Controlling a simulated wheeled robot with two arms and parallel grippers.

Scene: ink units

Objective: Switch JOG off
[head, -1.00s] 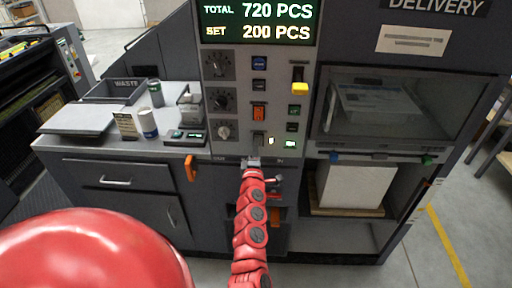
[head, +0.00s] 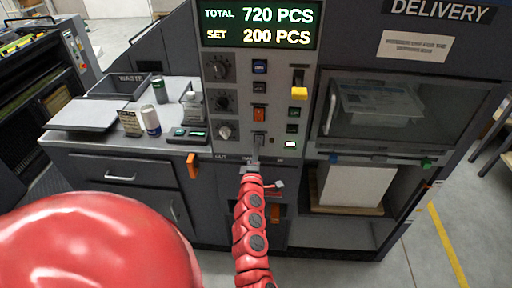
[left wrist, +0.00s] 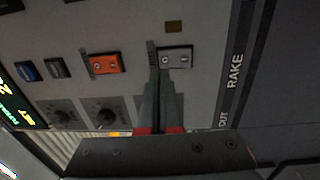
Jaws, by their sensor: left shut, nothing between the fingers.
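A grey rocker switch (head: 259,140) sits low on the control panel, below an orange rocker (head: 259,114). The grey rocker shows in the left wrist view (left wrist: 177,57), beside the orange one (left wrist: 107,64). The label strips beside them are too small to read, so I cannot tell JOG by name. A small brownish lamp (left wrist: 173,27) next to the grey rocker is dark. My left gripper (head: 256,158) is shut and empty. Its fingertips (left wrist: 160,76) are at the grey rocker's near edge; I cannot tell whether they touch. My right gripper is not in view.
Knobs (head: 223,103) line the panel's left side, and a yellow-tipped lever (head: 299,92) is at the right. An orange handle (head: 192,165) sticks out below left. The counter (head: 90,140) at left carries a cup (head: 151,120) and other items.

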